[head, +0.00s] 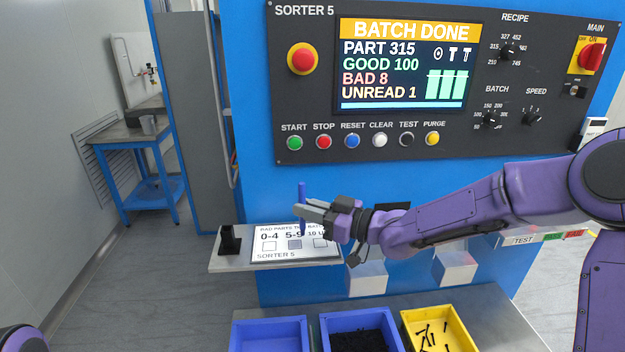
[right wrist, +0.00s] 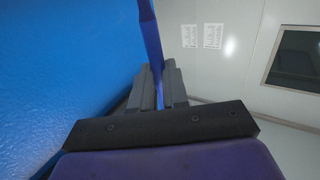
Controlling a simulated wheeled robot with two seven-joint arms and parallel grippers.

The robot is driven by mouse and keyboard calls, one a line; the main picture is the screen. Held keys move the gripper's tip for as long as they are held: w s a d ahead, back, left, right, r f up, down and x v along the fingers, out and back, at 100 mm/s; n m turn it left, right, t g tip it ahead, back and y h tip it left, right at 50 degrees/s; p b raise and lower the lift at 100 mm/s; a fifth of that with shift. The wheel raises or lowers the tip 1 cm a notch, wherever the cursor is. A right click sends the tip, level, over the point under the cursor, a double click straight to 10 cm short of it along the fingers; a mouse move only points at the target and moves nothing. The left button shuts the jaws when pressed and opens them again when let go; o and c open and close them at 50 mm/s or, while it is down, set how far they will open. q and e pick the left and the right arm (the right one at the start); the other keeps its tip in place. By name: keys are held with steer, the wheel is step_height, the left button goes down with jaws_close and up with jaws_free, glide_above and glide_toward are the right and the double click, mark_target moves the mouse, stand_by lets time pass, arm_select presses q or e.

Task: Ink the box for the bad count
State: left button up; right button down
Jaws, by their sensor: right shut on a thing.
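The sorter screen (head: 402,65) reads BATCH DONE, PART 315, GOOD 100, BAD 8, UNREAD 1. A white card (head: 262,257) headed BAD PARTS lies on a small grey shelf, with boxes under 0-4, 5-9 and 10 and up. The 0-4 box looks empty; the middle box looks darker, and I cannot tell whether that is ink or shadow. My right gripper (head: 312,211) is shut on an upright blue marker (head: 302,190) over the card's middle. The marker also shows in the right wrist view (right wrist: 151,45). Its tip is hard to make out. My left gripper is not in view.
A black stand (head: 229,240) is at the shelf's left end. Below are an empty-looking blue bin (head: 270,322), a blue bin of dark parts (head: 360,315) and a yellow bin (head: 437,312) with several screws. Buttons and knobs line the panel (head: 330,157) above.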

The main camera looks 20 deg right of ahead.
step_height(320, 180, up, 6)
steer(key=p, duration=0.4)
steer(key=shift+f, duration=0.25)
